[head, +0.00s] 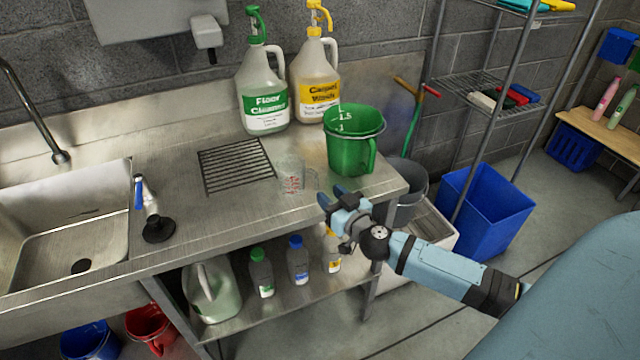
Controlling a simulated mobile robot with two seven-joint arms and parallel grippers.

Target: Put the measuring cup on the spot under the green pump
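The clear measuring cup (291,180) with red markings stands upright on the steel counter, right of the drain grate. The green pump (256,24) tops the white Floor Cleaner jug (262,95) at the back of the counter. The slotted drain grate (235,165) lies in front of that jug and is bare. My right gripper (331,196) is at the counter's front edge, just right of the cup and apart from it. Its fingers are spread, with nothing visible between them. My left gripper is not in view.
A green bucket (348,155) stands behind my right gripper. A jug with a yellow pump (315,75) is beside the Floor Cleaner jug. Several bottles (298,262) fill the lower shelf.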

